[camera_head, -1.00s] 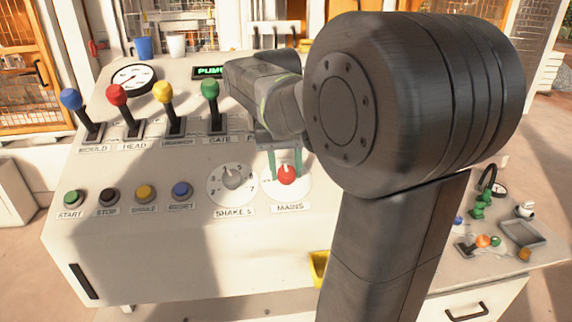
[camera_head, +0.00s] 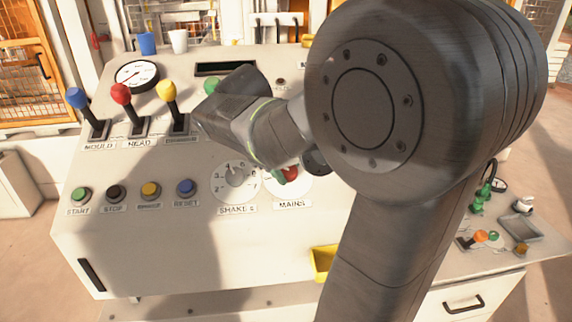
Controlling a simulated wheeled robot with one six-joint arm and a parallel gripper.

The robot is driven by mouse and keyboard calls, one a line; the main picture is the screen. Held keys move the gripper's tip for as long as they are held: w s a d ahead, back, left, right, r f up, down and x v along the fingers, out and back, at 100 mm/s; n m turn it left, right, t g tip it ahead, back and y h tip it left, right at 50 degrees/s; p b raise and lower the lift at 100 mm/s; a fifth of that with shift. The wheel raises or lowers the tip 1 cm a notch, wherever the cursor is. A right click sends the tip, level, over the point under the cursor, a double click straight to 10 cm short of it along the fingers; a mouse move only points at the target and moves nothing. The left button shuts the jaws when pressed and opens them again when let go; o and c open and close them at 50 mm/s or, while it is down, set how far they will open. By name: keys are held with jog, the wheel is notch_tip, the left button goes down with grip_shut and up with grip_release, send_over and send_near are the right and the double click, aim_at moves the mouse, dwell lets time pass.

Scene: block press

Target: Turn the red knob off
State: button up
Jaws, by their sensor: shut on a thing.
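The red knob (camera_head: 291,174) sits on the white dial labelled MAINS (camera_head: 293,188) on the sloping control panel. It is partly hidden by my arm. My gripper (camera_head: 284,176) is at the knob, with a green finger showing against its left side. The jaws are shut on the red knob, though my wrist hides most of them. The knob's pointer cannot be made out clearly. The display (camera_head: 226,68) at the top of the panel is dark.
The SHAKE dial (camera_head: 235,182) is just left of the knob. Blue, red and yellow levers (camera_head: 122,95) stand further left; the green lever (camera_head: 211,85) is partly behind my wrist. Several push buttons (camera_head: 151,190) line the lower left. A yellow bin (camera_head: 323,262) is below.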

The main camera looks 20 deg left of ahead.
jog(key=n+t, duration=0.1)
jog(key=n, duration=0.2)
jog(key=n+t, duration=0.1)
jog(key=n, duration=0.1)
jog(key=shift+s+n+t+y, duration=0.15)
jog(key=shift+n+t+y, duration=0.15)
jog(key=shift+n, duration=0.1)
dwell(0.4)
jog(key=o, duration=1)
jog(key=v, duration=1.3)
jog(key=shift+s+r+b, duration=0.3)
jog(key=shift+b, duration=0.05)
jog(key=shift+f, duration=0.1)
jog(key=x, duration=1.3)
jog(key=shift+w+f, duration=0.25)
jog(key=shift+f, duration=0.05)
